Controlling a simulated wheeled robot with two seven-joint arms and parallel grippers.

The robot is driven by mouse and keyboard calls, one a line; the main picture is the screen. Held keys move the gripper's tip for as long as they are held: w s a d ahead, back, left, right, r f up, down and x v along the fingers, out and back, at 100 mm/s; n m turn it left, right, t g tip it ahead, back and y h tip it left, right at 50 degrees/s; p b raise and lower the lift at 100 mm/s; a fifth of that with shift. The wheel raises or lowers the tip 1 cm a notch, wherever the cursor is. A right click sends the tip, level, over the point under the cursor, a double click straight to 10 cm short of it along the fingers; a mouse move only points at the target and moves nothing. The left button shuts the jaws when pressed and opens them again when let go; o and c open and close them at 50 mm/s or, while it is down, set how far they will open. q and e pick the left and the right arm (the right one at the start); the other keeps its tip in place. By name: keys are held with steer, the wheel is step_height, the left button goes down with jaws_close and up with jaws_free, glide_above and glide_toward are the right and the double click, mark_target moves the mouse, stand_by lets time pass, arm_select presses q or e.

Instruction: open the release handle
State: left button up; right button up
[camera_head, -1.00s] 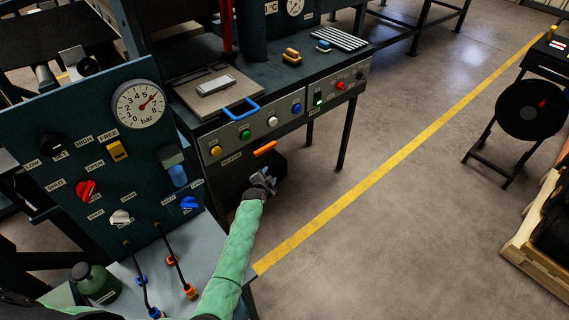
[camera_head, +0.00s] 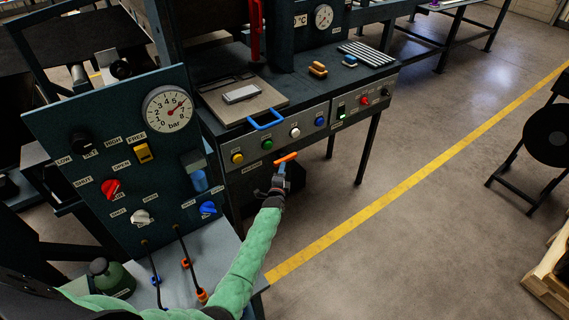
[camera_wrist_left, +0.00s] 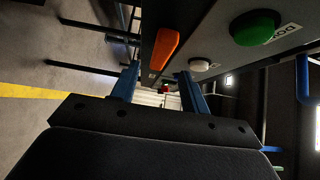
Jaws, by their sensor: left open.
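The orange release handle (camera_head: 287,158) sticks out from the lower edge of the press's front panel in the head view, beside a label that seems to read RELEASE. In the left wrist view the handle (camera_wrist_left: 165,47) lies ahead of the fingertips, near the gap between them. My left gripper (camera_head: 280,172) is open, just below the handle in the head view, with its two blue fingers (camera_wrist_left: 159,75) apart and nothing held. I cannot tell whether a finger touches the handle. My right gripper is not in view.
The press panel (camera_head: 221,157) has several coloured buttons above the handle, and a blue handle (camera_head: 265,125) sits above them. A gauge panel (camera_head: 75,160) with knobs stands to the left. The floor right of my arm is open, crossed by a yellow line (camera_head: 400,197).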

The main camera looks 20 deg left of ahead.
mark_target(283, 157)
arm_select(q)
steer(key=w, duration=0.5)
steer(key=shift+w+a+p, duration=0.2)
steer(key=shift+a+p, duration=0.15)
steer(key=shift+p, duration=0.05)
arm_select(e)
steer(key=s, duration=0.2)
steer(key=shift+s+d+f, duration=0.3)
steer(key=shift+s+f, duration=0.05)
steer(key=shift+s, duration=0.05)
arm_select(q)
steer(key=shift+c, duration=0.3)
